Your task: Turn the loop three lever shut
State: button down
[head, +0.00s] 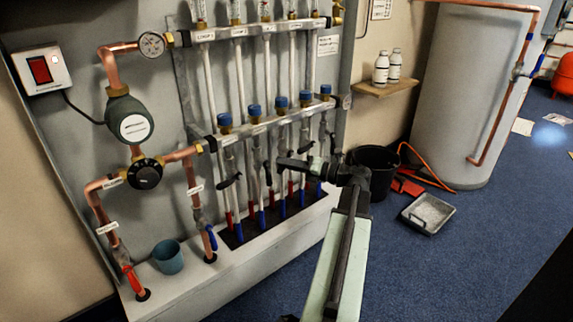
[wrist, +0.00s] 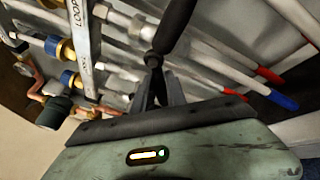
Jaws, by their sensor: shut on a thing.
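The copper-and-steel manifold stands on the wall board, with its lower bar (head: 262,127) carrying blue caps above a row of black levers. My gripper (head: 287,163) reaches in from the right at the middle of that row and covers the third loop's lever in the head view. In the wrist view, my gripper's dark fingers (wrist: 154,88) are shut on a black lever (wrist: 174,28), which runs up and slightly right from them. By its place in the row it appears to be the loop three lever. Its exact angle to the pipe is hard to tell.
Neighbouring black levers (head: 230,180) hang close on the left, others (head: 307,146) on the right. Pipes with red and blue ends drop into a white trough (head: 245,257). A blue-grey cup (head: 168,257) stands on its left. A black bucket (head: 374,165) and tray (head: 428,213) are on the floor.

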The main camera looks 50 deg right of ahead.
jog(key=c, duration=1.3)
grip_release()
jog(key=shift+c, duration=0.2)
jog(key=v, duration=0.7)
jog(key=shift+s, duration=0.4)
